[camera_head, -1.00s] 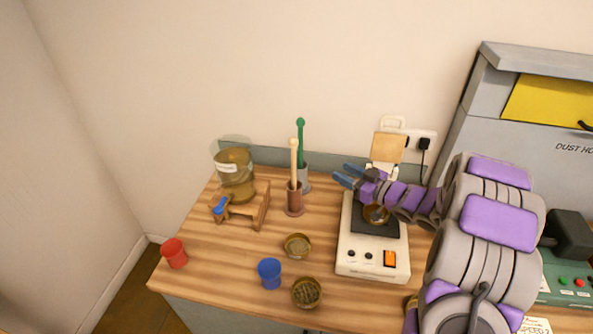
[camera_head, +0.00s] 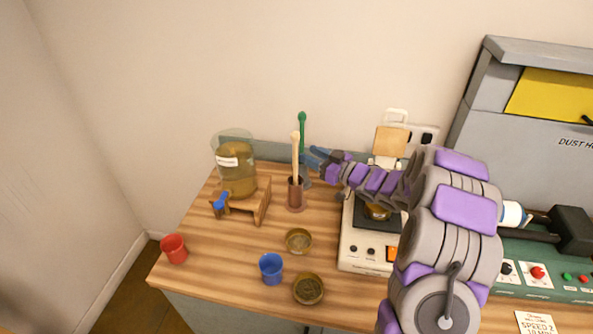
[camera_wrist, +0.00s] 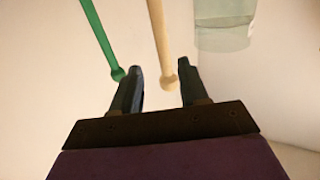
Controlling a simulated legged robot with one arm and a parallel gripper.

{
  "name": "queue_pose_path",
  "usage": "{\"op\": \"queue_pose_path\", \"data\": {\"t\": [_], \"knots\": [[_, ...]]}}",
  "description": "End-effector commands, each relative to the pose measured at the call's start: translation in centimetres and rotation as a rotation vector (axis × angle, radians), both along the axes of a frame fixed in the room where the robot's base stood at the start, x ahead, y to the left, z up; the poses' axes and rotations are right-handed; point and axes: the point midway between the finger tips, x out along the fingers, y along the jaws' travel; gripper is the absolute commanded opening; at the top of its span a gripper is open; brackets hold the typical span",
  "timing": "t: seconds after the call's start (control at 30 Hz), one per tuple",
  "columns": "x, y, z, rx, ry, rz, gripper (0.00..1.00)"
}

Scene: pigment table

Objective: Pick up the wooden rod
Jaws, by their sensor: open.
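The wooden rod (camera_head: 296,158) is pale with a rounded knob at its top. It stands upright in a brown cup (camera_head: 296,195) on the table. Contact cannot be told. A green rod (camera_head: 302,130) stands behind; in the wrist view its end (camera_wrist: 117,73) is by the left finger.
A large clear container (camera_head: 238,170) with brown contents stands on a wooden stand at left. A scale (camera_head: 368,250) sits below my arm. A red cup (camera_head: 174,249), a blue cup (camera_head: 271,268) and two small bowls are at the front.

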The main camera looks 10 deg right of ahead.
Motion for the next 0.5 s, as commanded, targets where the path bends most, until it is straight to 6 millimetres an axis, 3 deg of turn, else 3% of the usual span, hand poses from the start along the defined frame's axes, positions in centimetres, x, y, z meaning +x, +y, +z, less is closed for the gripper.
{"op": "queue_pose_path", "data": {"t": [0.27,0.5], "knots": [[1.2,0.9,-0.2,0.001,0.001,0.0,0.44],[3.2,3.1,-0.9,0.002,-0.001,0.002,0.44]]}}
